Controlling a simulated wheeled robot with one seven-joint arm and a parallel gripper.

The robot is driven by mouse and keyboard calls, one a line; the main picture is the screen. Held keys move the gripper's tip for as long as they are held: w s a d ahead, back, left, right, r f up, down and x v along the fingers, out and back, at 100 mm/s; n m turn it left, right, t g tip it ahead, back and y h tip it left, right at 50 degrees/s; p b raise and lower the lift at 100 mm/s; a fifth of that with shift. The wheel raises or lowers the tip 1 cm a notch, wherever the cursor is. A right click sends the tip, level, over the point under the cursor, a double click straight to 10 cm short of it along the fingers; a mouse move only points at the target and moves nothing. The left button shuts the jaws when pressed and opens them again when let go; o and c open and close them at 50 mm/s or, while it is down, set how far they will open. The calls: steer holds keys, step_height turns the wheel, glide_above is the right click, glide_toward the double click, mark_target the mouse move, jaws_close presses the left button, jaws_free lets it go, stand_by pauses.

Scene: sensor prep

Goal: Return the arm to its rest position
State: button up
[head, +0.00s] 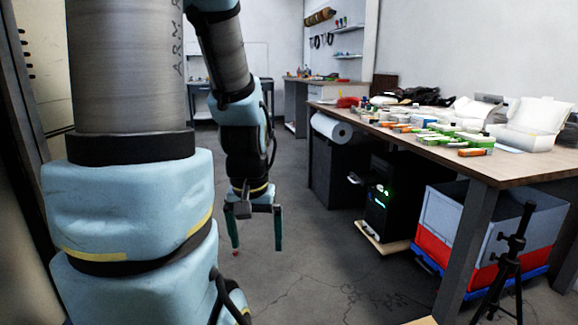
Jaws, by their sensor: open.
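My gripper (256,232) hangs down in the middle of the head view, left of the workbench. Its two dark green fingers stand apart, and nothing shows between them. My arm reaches down from the top of the picture, and its wide blue and grey links cover much of the left side. The gripper is over the grey floor, apart from the bench. A small red spot shows near the tip of its left finger; I cannot tell what it is.
A wooden workbench (523,166) with small boxes and an open white case (535,116) stands at right. A black tripod (510,265) stands at front right. The middle floor (320,270) is clear.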

step_height(320, 180, up, 26)
steer(key=p, duration=2.3)
steer(key=shift+f, duration=0.2)
steer(key=shift+c, duration=0.3)
